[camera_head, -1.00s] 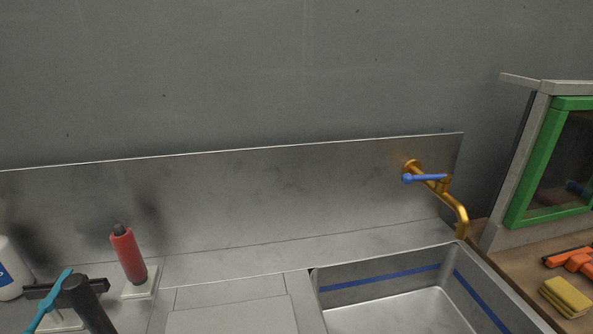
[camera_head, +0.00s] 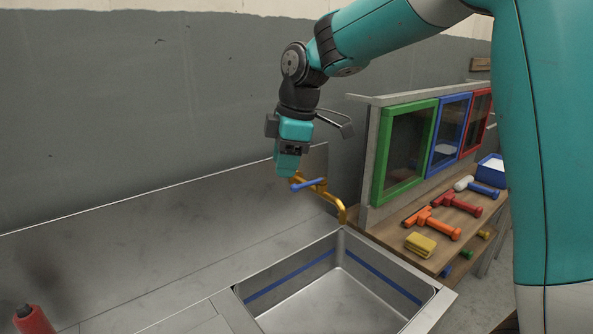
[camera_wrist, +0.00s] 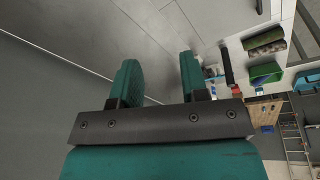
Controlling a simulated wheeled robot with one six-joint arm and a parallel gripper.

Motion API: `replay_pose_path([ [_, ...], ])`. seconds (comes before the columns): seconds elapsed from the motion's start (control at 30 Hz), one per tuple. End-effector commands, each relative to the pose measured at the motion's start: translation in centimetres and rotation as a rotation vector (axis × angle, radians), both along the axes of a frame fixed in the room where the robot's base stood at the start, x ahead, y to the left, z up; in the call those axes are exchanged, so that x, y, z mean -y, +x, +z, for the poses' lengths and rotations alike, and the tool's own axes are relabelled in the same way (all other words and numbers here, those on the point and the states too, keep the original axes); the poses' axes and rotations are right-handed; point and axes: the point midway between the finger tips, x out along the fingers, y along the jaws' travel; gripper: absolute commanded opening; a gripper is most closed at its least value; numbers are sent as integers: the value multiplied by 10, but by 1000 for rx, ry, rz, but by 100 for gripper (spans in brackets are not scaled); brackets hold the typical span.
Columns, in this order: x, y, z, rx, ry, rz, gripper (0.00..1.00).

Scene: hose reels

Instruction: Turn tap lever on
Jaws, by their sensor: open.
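The tap (camera_head: 342,210) is a brass-coloured pipe fixed to the steel backsplash, its spout curving down at the sink's back corner. Its blue lever (camera_head: 307,185) lies roughly level across the top and points left. My gripper (camera_head: 287,172) hangs just above and left of the lever in the head view, jaws downward, and partly hides the tap's wall end. I cannot tell whether it touches the lever. In the wrist view the two teal fingers (camera_wrist: 158,78) stand apart with nothing seen between them but grey surface. The lever cannot be made out there.
The steel sink (camera_head: 345,300) with a blue stripe is empty. A red bottle (camera_head: 33,320) stands at lower left.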

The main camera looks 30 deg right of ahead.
Motion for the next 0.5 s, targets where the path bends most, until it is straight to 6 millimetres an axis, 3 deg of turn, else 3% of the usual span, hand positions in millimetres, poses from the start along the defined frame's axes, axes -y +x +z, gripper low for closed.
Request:
replay_pose_path([
  [0.03,24,34,13,21,-39,68,41],
  [0.1,54,69,17,46,-90,174,41],
  [0.2,91,104,19,66,-146,298,41],
  [0.33,122,128,18,80,-193,400,41],
  [0.5,133,137,10,83,-210,447,41],
])
